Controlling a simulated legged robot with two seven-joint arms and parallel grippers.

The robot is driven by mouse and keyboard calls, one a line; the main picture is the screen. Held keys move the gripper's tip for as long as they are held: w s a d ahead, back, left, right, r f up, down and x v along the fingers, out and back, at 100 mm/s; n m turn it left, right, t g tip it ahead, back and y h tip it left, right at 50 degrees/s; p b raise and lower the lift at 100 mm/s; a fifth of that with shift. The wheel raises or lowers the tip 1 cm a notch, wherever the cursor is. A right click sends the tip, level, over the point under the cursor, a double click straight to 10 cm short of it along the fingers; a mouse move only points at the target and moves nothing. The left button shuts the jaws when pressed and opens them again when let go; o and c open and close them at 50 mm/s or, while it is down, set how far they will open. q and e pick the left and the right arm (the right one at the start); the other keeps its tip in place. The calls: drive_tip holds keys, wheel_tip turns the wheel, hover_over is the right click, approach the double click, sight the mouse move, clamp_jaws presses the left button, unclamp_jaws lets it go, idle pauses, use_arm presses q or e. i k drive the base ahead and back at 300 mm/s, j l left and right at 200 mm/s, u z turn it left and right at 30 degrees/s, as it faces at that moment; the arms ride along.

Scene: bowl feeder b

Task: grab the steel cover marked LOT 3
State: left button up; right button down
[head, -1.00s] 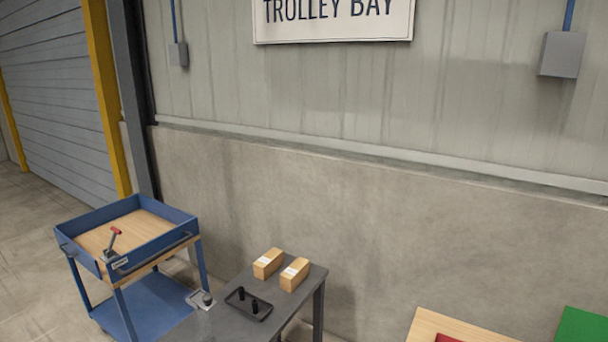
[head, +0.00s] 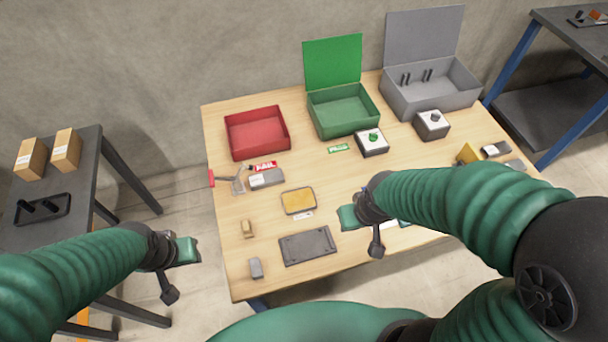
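A dark grey flat plate (head: 308,246) with small marks near its corners lies at the table's front left; I see no readable marking on it. A grey block with a white label (head: 267,179) lies below the red bin, its label too small to read. I cannot tell which piece is marked LOT 3. My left gripper (head: 178,268) hangs left of the table, apart from everything. My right gripper (head: 362,230) is above the table, right of the flat plate. Both seem empty; finger gaps are unclear. My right arm hides the table's front right.
The wooden table (head: 225,120) holds a red bin (head: 240,148), an open green box (head: 350,122) and an open grey box (head: 440,98). Two button boxes, a yellow-topped piece (head: 298,201) and small parts lie around. A dark side table (head: 85,185) with cartons stands left.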

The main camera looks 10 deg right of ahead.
sight(275, 177)
drive_tip(key=k, duration=0.2)
drive_tip(key=k+u, duration=0.15)
drive_tip(key=u, duration=0.3)
drive_tip(key=k+j+u, duration=0.1)
drive_tip(key=u, duration=0.4)
drive_tip(key=k+j+u, duration=0.15)
drive_tip(key=u, duration=0.3)
drive_tip(key=l+u, duration=0.2)
drive_tip(key=l, duration=0.4)
drive_tip(key=l+u, duration=0.2)
drive_tip(key=l, duration=0.4)
drive_tip(key=k+l+u, duration=0.2)
drive_tip(key=l, duration=0.35)
drive_tip(key=l+u, duration=0.2)
drive_tip(key=l, duration=0.4)
